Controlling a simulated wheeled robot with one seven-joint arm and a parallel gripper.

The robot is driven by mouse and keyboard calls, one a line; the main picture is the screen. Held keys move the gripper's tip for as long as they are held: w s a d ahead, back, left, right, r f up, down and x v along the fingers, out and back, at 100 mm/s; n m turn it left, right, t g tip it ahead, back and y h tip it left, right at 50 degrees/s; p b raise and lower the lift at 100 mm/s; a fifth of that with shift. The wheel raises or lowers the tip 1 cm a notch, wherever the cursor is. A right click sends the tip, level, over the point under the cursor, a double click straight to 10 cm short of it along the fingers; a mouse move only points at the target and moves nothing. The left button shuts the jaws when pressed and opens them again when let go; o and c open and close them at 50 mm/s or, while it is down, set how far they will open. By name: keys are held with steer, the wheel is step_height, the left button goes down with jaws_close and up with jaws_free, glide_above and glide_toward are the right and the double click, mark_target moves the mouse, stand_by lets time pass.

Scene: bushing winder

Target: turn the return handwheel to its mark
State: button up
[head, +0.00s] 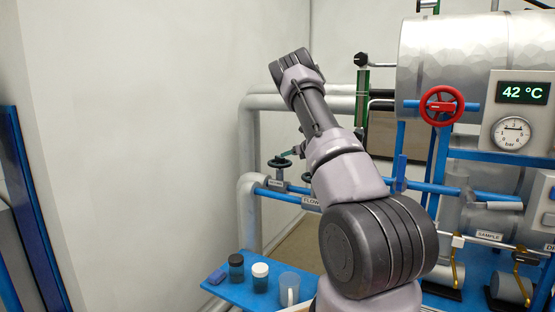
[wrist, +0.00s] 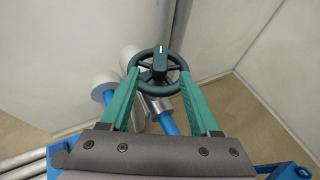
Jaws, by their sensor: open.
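The dark handwheel (head: 279,162) stands on the blue pipe left of my arm, above a small label too small to read surely. In the wrist view the spoked handwheel (wrist: 146,88) sits ahead, a dark block (wrist: 158,66) over its hub and upper rim. My gripper (wrist: 160,74) is open, its two green fingers reaching to the left and right sides of the rim. I cannot tell whether they touch it. In the head view only a bit of green finger (head: 298,151) shows beside the wheel; my arm hides the rest.
A second dark handwheel (head: 307,177) is close by, partly behind my arm, near the FLOW label (head: 311,201). A red handwheel (head: 441,106) is at the right. A blue shelf (head: 236,291) below holds two jars and a mug. A bare wall is at the left.

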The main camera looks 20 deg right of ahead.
mark_target(280, 163)
steer(key=x, duration=0.9)
steer(key=shift+w+f, duration=0.15)
steer(key=shift+w, duration=0.15)
jaws_close()
